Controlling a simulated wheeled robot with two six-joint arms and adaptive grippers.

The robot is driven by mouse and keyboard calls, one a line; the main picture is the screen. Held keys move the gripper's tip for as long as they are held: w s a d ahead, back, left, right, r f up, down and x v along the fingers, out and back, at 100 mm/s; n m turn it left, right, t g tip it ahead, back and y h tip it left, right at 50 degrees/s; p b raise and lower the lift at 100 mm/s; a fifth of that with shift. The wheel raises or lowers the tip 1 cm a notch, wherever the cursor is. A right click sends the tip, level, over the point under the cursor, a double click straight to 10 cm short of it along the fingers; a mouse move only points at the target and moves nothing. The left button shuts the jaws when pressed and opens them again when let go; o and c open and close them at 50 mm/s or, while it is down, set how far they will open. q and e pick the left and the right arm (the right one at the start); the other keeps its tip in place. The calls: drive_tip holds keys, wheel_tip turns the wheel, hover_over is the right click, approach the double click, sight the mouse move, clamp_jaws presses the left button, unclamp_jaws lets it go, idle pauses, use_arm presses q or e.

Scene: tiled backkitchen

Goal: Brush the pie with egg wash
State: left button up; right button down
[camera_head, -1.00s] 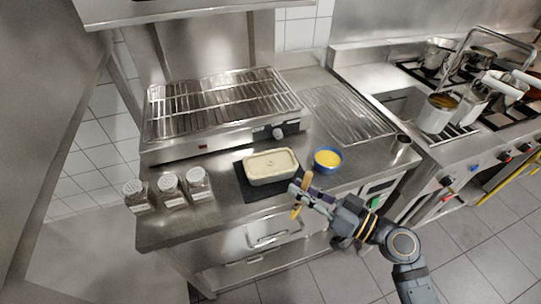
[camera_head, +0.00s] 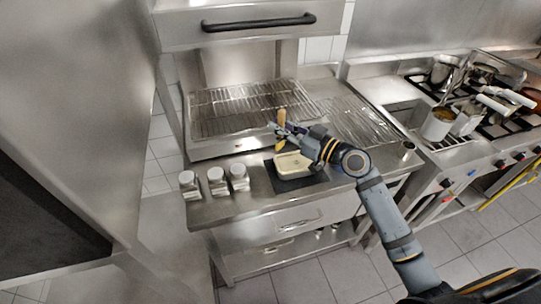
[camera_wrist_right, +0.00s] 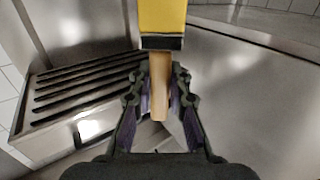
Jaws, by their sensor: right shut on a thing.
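The pie (camera_head: 291,163), pale and in a rectangular dish, sits on a dark mat (camera_head: 300,184) on the steel counter. My right gripper (camera_head: 281,131) is raised above and behind the pie in the head view, shut on a brush (camera_head: 281,117). In the right wrist view the gripper (camera_wrist_right: 159,92) holds the brush's wooden handle (camera_wrist_right: 160,80), with a dark band and a yellow head (camera_wrist_right: 163,18) beyond the fingers. The egg wash bowl is not visible now, and my left gripper is out of view.
Several white-lidded jars (camera_head: 216,180) stand at the counter's left. A grill with a wire rack (camera_head: 230,112) is behind the pie, close to the gripper. A stove with pots (camera_head: 437,122) is at the right. The front floor is clear.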

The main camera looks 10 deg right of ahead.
drive_tip(key=shift+w+r, duration=0.45)
drive_tip(key=shift+w, duration=0.05)
use_arm(q)
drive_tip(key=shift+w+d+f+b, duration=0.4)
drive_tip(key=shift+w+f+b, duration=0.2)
drive_tip(key=shift+b, duration=0.2)
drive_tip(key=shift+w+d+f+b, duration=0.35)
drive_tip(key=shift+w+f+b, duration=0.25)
drive_tip(key=shift+b, duration=0.15)
use_arm(e)
drive_tip(key=shift+w+d+f, duration=0.1)
drive_tip(key=shift+w+f, duration=0.05)
drive_tip(key=shift+f, duration=1.2)
drive_tip(key=shift+w+f, duration=0.1)
drive_tip(key=shift+f, duration=1.2)
